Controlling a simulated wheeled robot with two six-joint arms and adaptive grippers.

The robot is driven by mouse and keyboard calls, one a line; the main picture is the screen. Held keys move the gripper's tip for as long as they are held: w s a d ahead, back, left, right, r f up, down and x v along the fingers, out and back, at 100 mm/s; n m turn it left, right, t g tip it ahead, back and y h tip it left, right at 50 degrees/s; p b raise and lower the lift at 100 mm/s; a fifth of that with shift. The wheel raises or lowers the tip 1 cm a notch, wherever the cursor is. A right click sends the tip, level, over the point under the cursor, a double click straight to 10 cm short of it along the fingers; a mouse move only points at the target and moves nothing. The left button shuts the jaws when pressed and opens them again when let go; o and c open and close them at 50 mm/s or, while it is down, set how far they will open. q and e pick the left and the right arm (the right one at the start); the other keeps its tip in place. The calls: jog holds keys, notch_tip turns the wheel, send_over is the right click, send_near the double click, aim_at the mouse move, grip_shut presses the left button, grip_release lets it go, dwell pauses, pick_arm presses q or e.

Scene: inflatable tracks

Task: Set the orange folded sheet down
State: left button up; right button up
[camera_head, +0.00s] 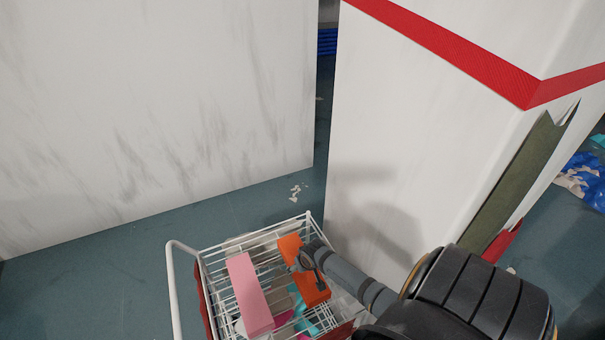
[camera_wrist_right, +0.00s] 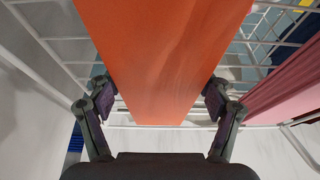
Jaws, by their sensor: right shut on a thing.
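The orange folded sheet (camera_head: 304,270) is a long flat block shape at the right side of a white wire basket in the head view. In the right wrist view the orange sheet (camera_wrist_right: 160,60) fills the upper middle. My right gripper (camera_head: 309,262) is shut on it, with one finger on each side (camera_wrist_right: 158,100). The sheet is over or in the white wire basket (camera_head: 205,262); I cannot tell whether it touches anything beneath. My left gripper is not in view.
A pink folded piece (camera_head: 249,292) lies in the basket left of the orange sheet, with turquoise (camera_head: 300,312) pieces lower down. A white wall panel (camera_head: 150,100) stands behind, and a white pillar with a red band (camera_head: 440,40) stands close on the right. Floor is clear at left (camera_head: 90,280).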

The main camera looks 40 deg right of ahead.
jog(key=o, duration=1.7)
jog(key=shift+c, duration=0.2)
jog(key=shift+s+r, duration=0.1)
jog(key=shift+r, duration=0.2)
jog(key=p+v, duration=0.1)
jog(key=v, duration=1)
jog(key=shift+r, duration=0.2)
jog(key=shift+s, duration=0.15)
